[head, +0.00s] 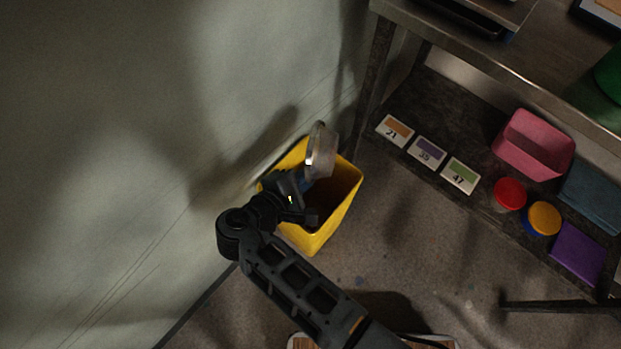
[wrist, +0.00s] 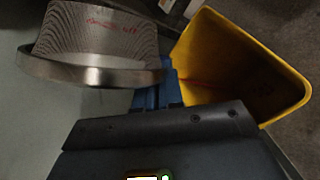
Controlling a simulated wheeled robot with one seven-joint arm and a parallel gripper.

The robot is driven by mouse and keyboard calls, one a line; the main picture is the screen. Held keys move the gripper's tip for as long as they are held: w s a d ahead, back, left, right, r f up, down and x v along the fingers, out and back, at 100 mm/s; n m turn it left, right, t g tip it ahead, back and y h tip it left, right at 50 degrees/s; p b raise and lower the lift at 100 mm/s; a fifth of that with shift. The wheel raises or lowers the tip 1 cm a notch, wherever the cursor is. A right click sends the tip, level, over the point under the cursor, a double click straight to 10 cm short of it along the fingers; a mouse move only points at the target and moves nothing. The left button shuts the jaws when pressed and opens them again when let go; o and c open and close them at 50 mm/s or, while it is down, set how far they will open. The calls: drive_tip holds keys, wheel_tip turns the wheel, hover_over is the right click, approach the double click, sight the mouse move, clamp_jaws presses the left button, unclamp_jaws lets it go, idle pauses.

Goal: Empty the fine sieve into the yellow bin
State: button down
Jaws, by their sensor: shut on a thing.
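The fine sieve (head: 322,152) is over the far side of the yellow bin (head: 345,208), tipped steeply with its metal rim nearly edge-on. My gripper (head: 303,190) is above the bin opening, shut on the sieve's blue handle (wrist: 156,90). In the wrist view the sieve's mesh bowl (wrist: 95,35) shows at upper left, with small red traces on the mesh. The yellow bin (wrist: 235,55) is beside it on the right, with a faint reddish streak inside. The bin floor is dark and partly hidden by my arm.
The bin stands on the floor close to a pale wall (head: 130,110). At right, a low shelf (head: 455,120) holds numbered cards (head: 427,150), a pink bin (head: 535,145), red (head: 509,193) and yellow-lidded (head: 543,217) jars and folded cloths. Floor between bin and shelf is clear.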

drive_tip(key=shift+h, duration=0.3)
idle(0.5)
drive_tip(key=shift+d+m+y, duration=0.15)
drive_tip(key=shift+m+y, duration=0.15)
drive_tip(key=shift+y, duration=0.2)
wheel_tip(320, 180, down, 4)
drive_tip(key=y+b, duration=0.1)
drive_tip(key=b, duration=0.2)
drive_tip(key=shift+r+m+b, duration=0.2)
drive_tip(key=shift+m+b, duration=0.2)
